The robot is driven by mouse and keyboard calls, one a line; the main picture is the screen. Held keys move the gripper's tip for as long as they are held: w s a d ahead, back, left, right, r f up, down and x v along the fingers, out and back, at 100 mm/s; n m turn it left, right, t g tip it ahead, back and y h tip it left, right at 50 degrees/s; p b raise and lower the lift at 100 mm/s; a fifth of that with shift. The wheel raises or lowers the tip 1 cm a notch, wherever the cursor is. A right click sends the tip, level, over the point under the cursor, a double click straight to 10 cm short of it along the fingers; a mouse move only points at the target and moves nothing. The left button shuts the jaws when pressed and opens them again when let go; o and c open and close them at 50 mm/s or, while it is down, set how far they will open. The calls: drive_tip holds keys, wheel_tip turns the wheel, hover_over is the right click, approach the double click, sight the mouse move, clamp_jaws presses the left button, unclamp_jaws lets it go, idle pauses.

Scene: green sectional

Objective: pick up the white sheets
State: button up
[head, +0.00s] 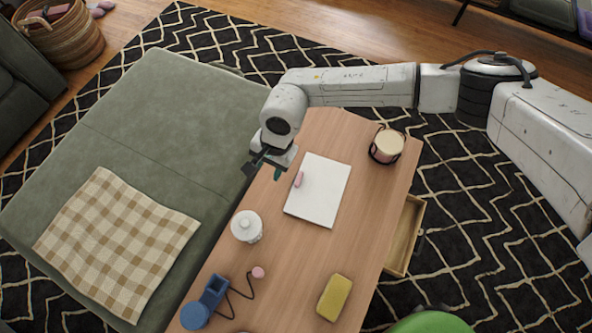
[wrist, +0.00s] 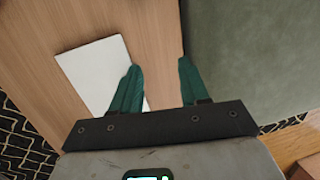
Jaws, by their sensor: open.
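In the wrist view the white sheets (wrist: 93,72) are at the left, partly hidden behind a green finger. My gripper (head: 266,167) is above the table's left edge, to the left of the sheets. In the wrist view my gripper (wrist: 158,80) has its two green fingers spread apart, with only bare table and its edge visible between them. It is open and empty.
The table (head: 265,285) also holds a candle in a dark holder (head: 387,145), a white lidded jar (head: 246,226), a yellow block (head: 334,297) and a blue corded object (head: 208,300). An open drawer (head: 405,236) juts out right. A green sectional (head: 150,130) adjoins the left.

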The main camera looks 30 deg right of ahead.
drive_tip(key=d+f+h, duration=0.3)
drive_tip(key=d, duration=0.5)
drive_tip(key=b, duration=0.1)
hover_over(299, 178)
drive_tip(key=shift+n+g, duration=0.3)
wheel_tip(299, 178, down, 4)
drive_tip(key=shift+f, duration=0.25)
drive_tip(key=shift+f+b, duration=1)
drive_tip(key=shift+f, duration=1.95)
clamp_jaws()
